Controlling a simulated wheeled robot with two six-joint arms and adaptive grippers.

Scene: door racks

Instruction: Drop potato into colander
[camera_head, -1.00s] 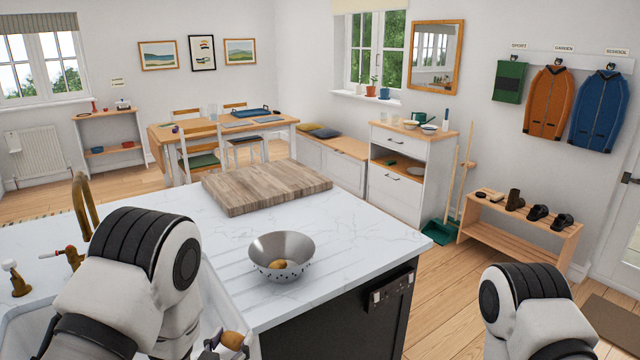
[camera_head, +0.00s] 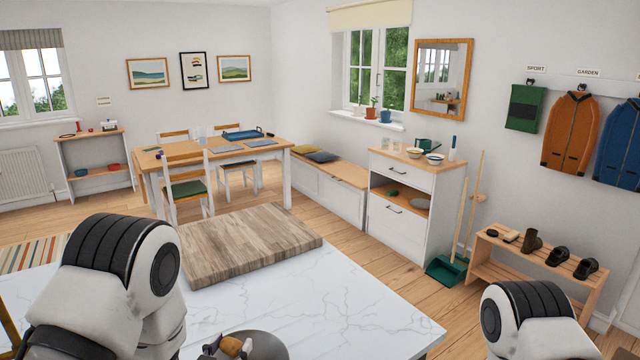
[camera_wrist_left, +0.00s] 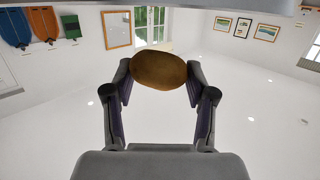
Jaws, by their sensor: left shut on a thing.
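A brown potato (camera_wrist_left: 159,70) is held between the two fingertips of my left gripper (camera_wrist_left: 160,80) in the left wrist view. In the head view the same gripper (camera_head: 228,347) and potato (camera_head: 231,346) show at the bottom edge, in front of the left part of the grey metal colander (camera_head: 268,345). The colander stands on the white worktop and is mostly cut off by the frame edge, so its inside is hidden. I cannot tell how high the potato is above it. My right gripper is out of view.
A wooden board (camera_head: 245,243) lies on the white marbled worktop (camera_head: 345,300) behind the colander. The worktop to the right of the colander is clear. A dining table (camera_head: 215,155) and a white cabinet (camera_head: 410,200) stand further back.

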